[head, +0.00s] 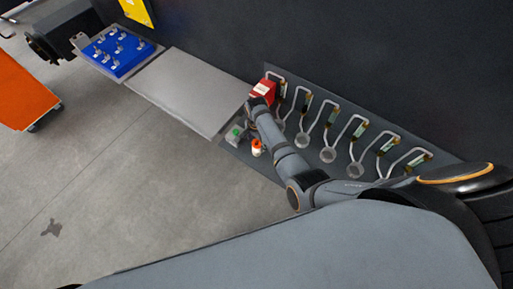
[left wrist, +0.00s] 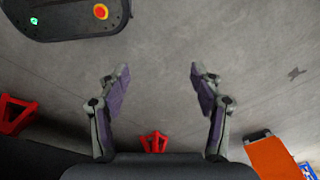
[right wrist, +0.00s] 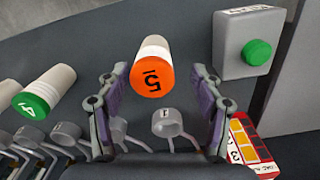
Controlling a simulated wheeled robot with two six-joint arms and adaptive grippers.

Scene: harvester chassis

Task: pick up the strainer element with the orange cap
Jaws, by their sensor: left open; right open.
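The strainer element with the orange cap (right wrist: 152,78) shows in the right wrist view, its white body below the cap and a "5" on the cap. It also shows in the head view (head: 257,148), beside my right arm. My right gripper (right wrist: 158,85) is open, with its fingers on either side of the orange cap in the picture; I see no contact. In the head view its fingers are mostly hidden by my arm. My left gripper (left wrist: 148,75) is open and empty over bare floor in the left wrist view.
A green-capped element (right wrist: 42,95) stands left of the orange one. A grey box with a green button (right wrist: 257,52) is at its right. Ring holders (right wrist: 166,123) and a red box (head: 264,91) are close by. A blue tray (head: 117,52) lies beyond a bare grey plate (head: 190,90).

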